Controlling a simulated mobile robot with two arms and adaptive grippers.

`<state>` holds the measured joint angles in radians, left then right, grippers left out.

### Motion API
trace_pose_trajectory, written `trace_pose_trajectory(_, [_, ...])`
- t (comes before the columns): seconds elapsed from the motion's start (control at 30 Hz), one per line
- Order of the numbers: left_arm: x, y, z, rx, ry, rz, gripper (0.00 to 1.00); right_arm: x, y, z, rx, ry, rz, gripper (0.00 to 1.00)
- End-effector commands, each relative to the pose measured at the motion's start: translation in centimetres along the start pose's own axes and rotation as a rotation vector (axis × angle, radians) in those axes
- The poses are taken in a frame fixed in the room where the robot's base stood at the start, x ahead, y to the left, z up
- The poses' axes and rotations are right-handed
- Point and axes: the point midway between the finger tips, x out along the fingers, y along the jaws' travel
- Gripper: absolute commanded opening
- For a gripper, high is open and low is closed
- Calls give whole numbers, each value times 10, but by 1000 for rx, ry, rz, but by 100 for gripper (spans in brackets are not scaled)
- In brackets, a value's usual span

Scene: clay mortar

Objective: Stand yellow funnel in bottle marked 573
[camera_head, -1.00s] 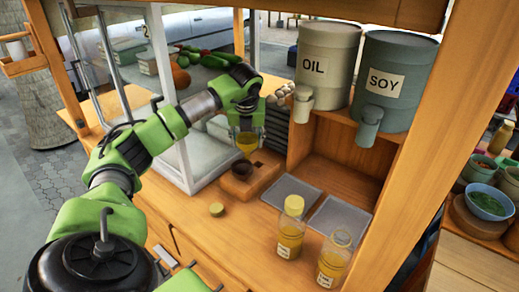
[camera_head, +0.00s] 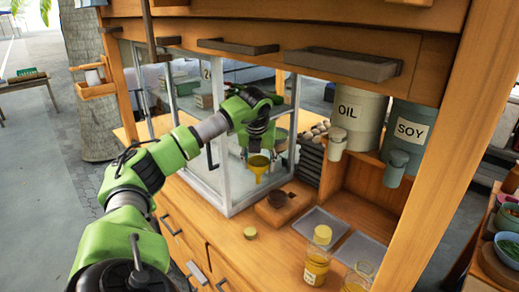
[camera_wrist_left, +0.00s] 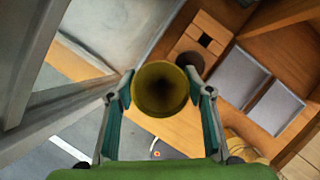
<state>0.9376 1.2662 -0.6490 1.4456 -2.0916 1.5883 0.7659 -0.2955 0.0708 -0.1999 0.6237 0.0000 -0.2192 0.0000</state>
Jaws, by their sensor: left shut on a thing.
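My left gripper (camera_head: 257,156) is shut on the yellow funnel (camera_head: 258,168) and holds it above the counter, close to the glass case. In the left wrist view the funnel (camera_wrist_left: 160,89) sits between the two fingers with its round mouth toward the camera. My right gripper is not in view.
A wooden block (camera_head: 270,213) with a dark round cup stands right of the funnel. A yellow lid (camera_head: 250,233) lies on the counter. Two grey trays (camera_head: 320,224) lie behind the bottles. OIL (camera_head: 355,119) and SOY (camera_head: 407,140) containers stand on a shelf. The glass case (camera_head: 243,187) is close by.

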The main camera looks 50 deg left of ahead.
Motion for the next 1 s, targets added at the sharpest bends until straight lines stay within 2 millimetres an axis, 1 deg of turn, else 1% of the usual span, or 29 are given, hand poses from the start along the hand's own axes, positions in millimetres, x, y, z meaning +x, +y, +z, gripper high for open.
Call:
trace_pose_trajectory(0.03, [-5, 0, 2, 0, -1, -1, 31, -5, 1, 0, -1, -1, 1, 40])
trace_pose_trajectory(0.5, [-26, 0, 11, 0, -1, -1, 31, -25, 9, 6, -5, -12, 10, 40])
trace_pose_trajectory(0.83, [-26, 0, 11, 1, -1, -1, 31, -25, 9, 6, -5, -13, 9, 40])
trace_pose_trajectory(0.93, [-27, -6, 9, 18, 0, -8, 31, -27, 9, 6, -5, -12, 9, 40])
trace_pose_trajectory(0.97, [-27, -11, 8, 30, 0, -14, 31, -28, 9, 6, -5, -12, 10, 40])
trace_pose_trajectory(1.0, [-28, -20, 5, 54, 0, -24, 31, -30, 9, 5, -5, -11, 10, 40])
